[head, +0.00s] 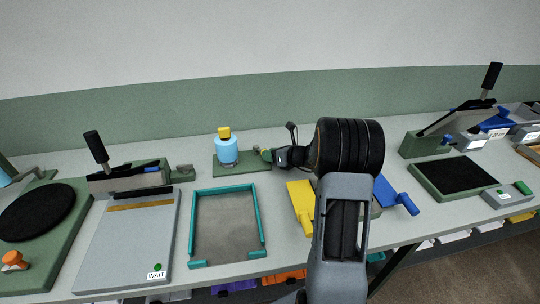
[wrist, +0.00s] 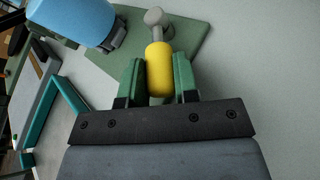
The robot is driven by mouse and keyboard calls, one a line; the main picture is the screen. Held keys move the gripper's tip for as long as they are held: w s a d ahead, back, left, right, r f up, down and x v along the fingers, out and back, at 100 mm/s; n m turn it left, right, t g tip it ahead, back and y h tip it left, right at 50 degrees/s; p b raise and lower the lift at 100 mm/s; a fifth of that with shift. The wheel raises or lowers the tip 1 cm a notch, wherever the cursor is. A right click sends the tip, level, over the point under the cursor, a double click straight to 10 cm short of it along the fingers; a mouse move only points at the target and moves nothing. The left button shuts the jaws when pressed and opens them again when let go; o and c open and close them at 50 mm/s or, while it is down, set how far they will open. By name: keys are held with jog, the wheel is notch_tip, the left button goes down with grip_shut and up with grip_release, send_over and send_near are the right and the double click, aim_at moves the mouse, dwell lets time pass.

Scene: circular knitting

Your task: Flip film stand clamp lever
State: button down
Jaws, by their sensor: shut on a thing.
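The film stand has a green base (head: 234,170) near the wall, carrying a light blue roll (head: 227,150) with a yellow top (head: 224,132). In the wrist view the blue roll (wrist: 75,20) is at the upper left, on the green base (wrist: 190,40). A yellow lever handle (wrist: 158,68) with a grey pivot end (wrist: 155,17) lies between the green fingers of my gripper (wrist: 159,80). My gripper is shut on this handle. In the head view my gripper (head: 266,155) is at the right edge of the stand, and the handle is hidden there.
A teal frame (head: 192,225) lies in front of the stand. Left of it are a grey board (head: 130,250) with a WAIT label and a green press with a black handle (head: 96,146). Yellow (head: 301,205) and blue (head: 398,197) parts flank my arm. A black pad (head: 455,174) sits right.

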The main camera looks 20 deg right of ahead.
jog(key=c, duration=0.9)
grip_release()
jog(key=shift+o, duration=0.2)
notch_tip(320, 180, up, 3)
jog(key=shift+r, duration=0.1)
jog(key=s+a+r, duration=0.3)
jog(key=s+r, duration=0.6)
jog(key=s, duration=0.4)
jog(key=shift+s+r, duration=0.4)
